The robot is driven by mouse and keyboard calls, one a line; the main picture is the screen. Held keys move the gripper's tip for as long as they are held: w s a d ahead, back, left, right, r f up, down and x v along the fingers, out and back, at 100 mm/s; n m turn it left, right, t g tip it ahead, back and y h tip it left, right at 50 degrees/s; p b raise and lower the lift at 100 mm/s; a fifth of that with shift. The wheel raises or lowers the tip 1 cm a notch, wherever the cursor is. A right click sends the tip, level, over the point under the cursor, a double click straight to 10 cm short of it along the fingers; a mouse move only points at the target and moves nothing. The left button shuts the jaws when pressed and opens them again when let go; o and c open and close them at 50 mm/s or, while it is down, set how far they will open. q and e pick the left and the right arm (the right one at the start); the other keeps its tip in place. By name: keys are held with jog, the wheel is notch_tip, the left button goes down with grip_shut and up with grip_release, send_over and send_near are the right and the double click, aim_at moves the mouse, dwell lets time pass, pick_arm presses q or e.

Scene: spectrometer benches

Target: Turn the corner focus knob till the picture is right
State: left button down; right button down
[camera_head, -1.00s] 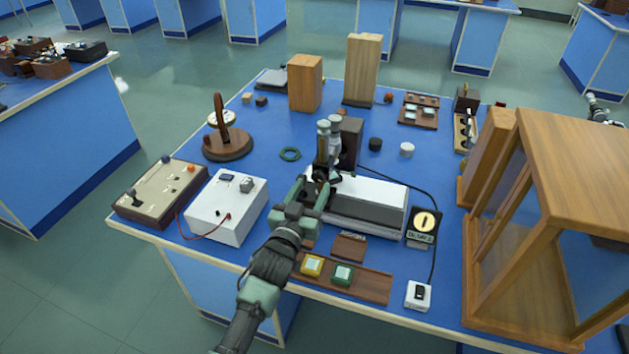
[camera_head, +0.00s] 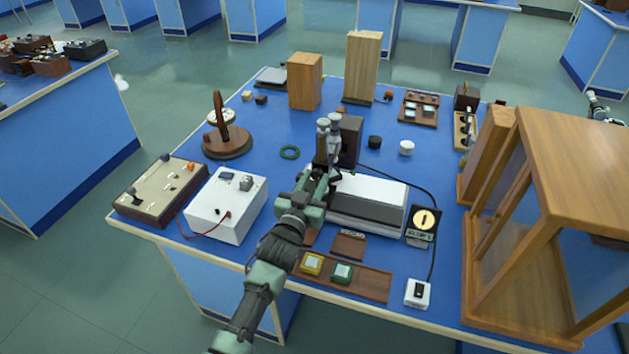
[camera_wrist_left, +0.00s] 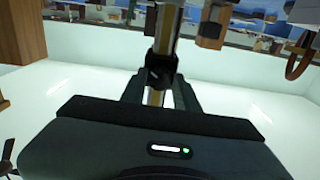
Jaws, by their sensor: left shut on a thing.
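The instrument is a white-topped grey box (camera_head: 370,198) with two upright metal tubes (camera_head: 329,132) at its left end. My left gripper (camera_head: 327,177) is at the foot of these tubes. In the left wrist view, my left gripper (camera_wrist_left: 160,82) is shut around a dark collar-like knob (camera_wrist_left: 160,65) on an upright metal tube. In the head view the gripper mostly hides the knob. A dark indicator with a pale round dial (camera_head: 425,220) stands right of the box; its small label is unreadable. My right gripper (camera_head: 593,98) shows small at the right edge, its jaws unclear.
A wooden frame cabinet (camera_head: 560,170) fills the right side. A white box (camera_head: 227,205) and a brown panel (camera_head: 160,190) stand left. A cable runs to a white switch (camera_head: 418,293).

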pick_arm(q)
jog(key=shift+m, duration=1.1)
jog(key=c, duration=1.1)
grip_release()
jog(key=shift+o, duration=0.2)
jog(key=b+v, duration=0.1)
jog(key=v, duration=0.7)
